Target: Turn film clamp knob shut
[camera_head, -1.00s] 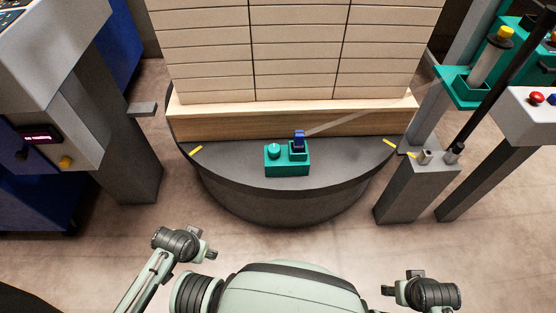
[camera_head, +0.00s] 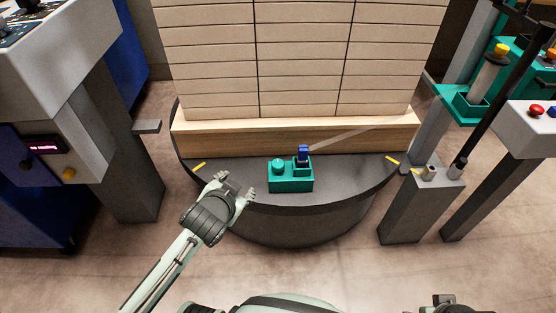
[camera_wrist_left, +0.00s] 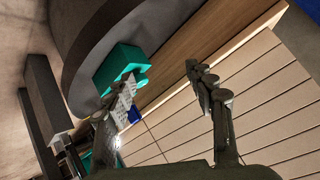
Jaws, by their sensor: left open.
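The film clamp is a teal block (camera_head: 291,178) on the front of the dark round turntable (camera_head: 345,181). A round teal knob (camera_head: 278,166) stands on its left side and a dark blue clamp part (camera_head: 303,153) on its right. A strip of clear film (camera_head: 345,139) runs from the blue part up to the right. My left gripper (camera_head: 235,188) is open and empty, left of the block and apart from it. In the left wrist view the block (camera_wrist_left: 117,67) lies beyond the open fingers (camera_wrist_left: 165,88), one finger partly covering it. My right gripper (camera_head: 443,300) shows only partly at the bottom edge.
A tall stack of wrapped reams (camera_head: 300,60) on a wooden pallet (camera_head: 225,139) stands behind the clamp. A grey post (camera_head: 414,207) and a teal film carriage (camera_head: 468,104) stand at the right. A grey cabinet (camera_head: 60,150) is at the left.

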